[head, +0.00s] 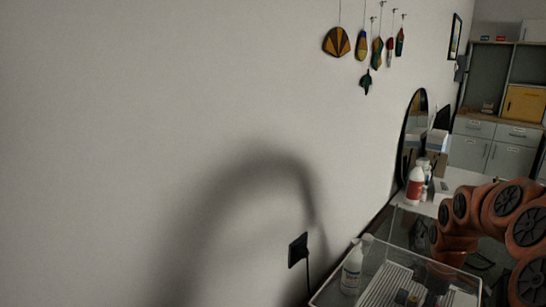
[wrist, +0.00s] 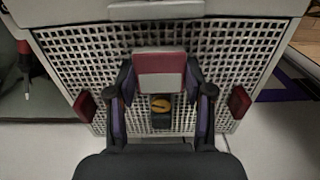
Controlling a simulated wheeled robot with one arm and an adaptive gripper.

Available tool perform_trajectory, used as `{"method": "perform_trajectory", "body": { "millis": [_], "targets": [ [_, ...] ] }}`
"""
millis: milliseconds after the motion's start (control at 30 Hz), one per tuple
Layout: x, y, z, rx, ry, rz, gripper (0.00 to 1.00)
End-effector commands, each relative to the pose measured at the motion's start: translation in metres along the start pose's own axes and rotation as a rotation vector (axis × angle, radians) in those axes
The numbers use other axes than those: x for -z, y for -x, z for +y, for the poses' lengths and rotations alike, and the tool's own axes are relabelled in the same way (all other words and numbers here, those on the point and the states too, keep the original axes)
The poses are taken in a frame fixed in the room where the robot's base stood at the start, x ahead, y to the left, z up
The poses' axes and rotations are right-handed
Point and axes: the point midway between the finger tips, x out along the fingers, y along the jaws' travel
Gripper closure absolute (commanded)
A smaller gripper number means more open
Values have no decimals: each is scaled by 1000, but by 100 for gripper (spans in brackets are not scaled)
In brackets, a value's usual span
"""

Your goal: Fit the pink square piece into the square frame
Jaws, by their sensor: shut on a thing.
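My gripper (wrist: 158,74) has its two dark fingers with purple inner pads on either side of a square piece (wrist: 160,83), in the wrist view. This piece is red-pink along its top and paler below, and I take it for the pink square piece. The gripper is shut on it, over a white grid surface. In the head view my gripper is not visible. I cannot make out the square frame for certain in either view.
A white grid panel (wrist: 85,48) fills the middle of the wrist view. A dark block with a yellow-orange top (wrist: 161,106) lies between the fingers. Red pieces stand left (wrist: 85,105) and right (wrist: 238,102). The head view shows a spray bottle (head: 351,270) near the wall.

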Motion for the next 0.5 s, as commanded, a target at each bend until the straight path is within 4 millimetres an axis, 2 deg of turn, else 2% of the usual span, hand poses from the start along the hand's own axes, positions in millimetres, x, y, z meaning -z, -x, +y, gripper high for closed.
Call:
{"method": "perform_trajectory", "body": {
  "millis": [500],
  "targets": [
    [0, 17, 0, -1, 0, 1, 72]
  ]
}}
